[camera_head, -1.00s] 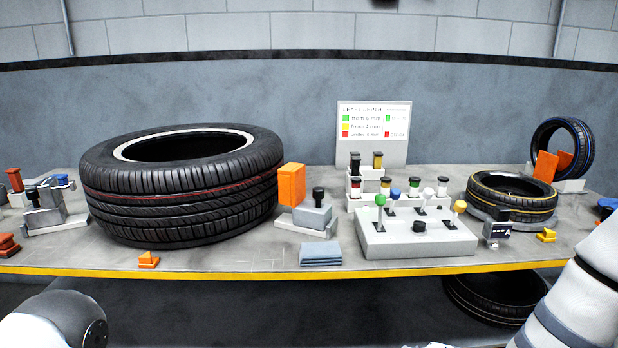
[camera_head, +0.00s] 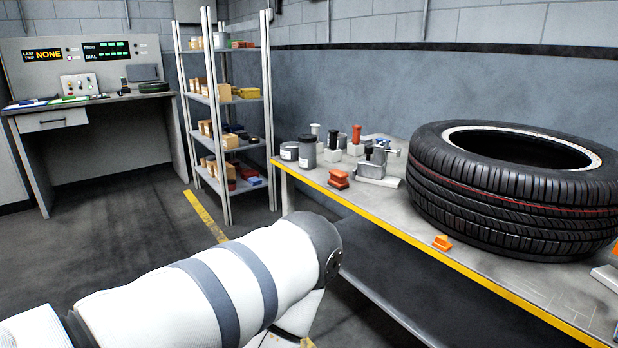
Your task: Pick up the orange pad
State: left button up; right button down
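A small orange wedge-shaped piece (camera_head: 442,242) lies near the front edge of the workbench (camera_head: 385,222), in front of a large black tyre (camera_head: 515,190). A red-orange stepped block (camera_head: 338,179) sits farther left near the same edge. I cannot tell whether either is the orange pad. My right gripper is not in view.
Grey canisters (camera_head: 307,154) and a metal clamp fixture (camera_head: 376,163) stand on the bench's left end. A shelf rack (camera_head: 226,105) and a desk with a control panel (camera_head: 82,70) stand beyond. The floor (camera_head: 120,240) between is clear.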

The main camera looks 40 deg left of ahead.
aim_at(338, 180)
jog(key=u, duration=1.05)
